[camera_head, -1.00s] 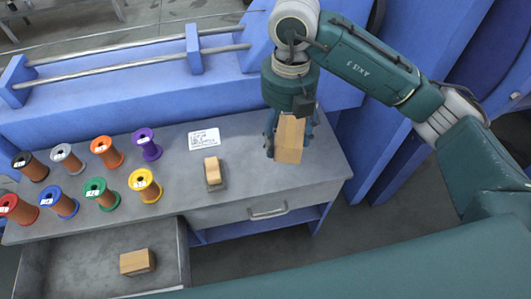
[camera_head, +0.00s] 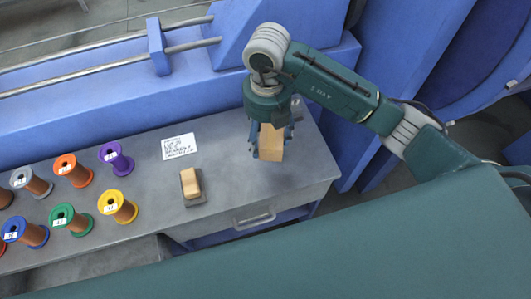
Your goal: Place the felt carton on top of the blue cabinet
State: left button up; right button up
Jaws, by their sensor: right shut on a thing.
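The tan carton (camera_head: 270,151) hangs upright in my right gripper (camera_head: 271,140) over the right end of the grey bench top (camera_head: 225,205). The gripper points down and is shut on it, with a finger on each side. The carton's upper part is hidden by the gripper, and I cannot tell whether its bottom touches the bench. Large blue bodies stand behind (camera_head: 285,35) and to the right (camera_head: 415,55); I cannot tell which is the blue cabinet. My left gripper is not in view.
A wooden block on a dark base (camera_head: 191,184) and a white label card (camera_head: 179,146) lie left of the carton. Several coloured spools, such as the yellow one (camera_head: 118,206), stand at the left. A drawer front with a handle (camera_head: 255,219) is below the bench edge.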

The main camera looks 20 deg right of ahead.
aim_at(267, 133)
notch_tip(267, 133, down, 3)
jog(key=shift+d+f, duration=0.1)
jog(key=shift+f, duration=2.65)
jog(key=shift+f, duration=0.2)
jog(key=o, duration=1.2)
jog(key=shift+r, duration=0.1)
notch_tip(267, 133, up, 11)
jog(key=shift+w, duration=0.1)
jog(key=shift+r, duration=0.6)
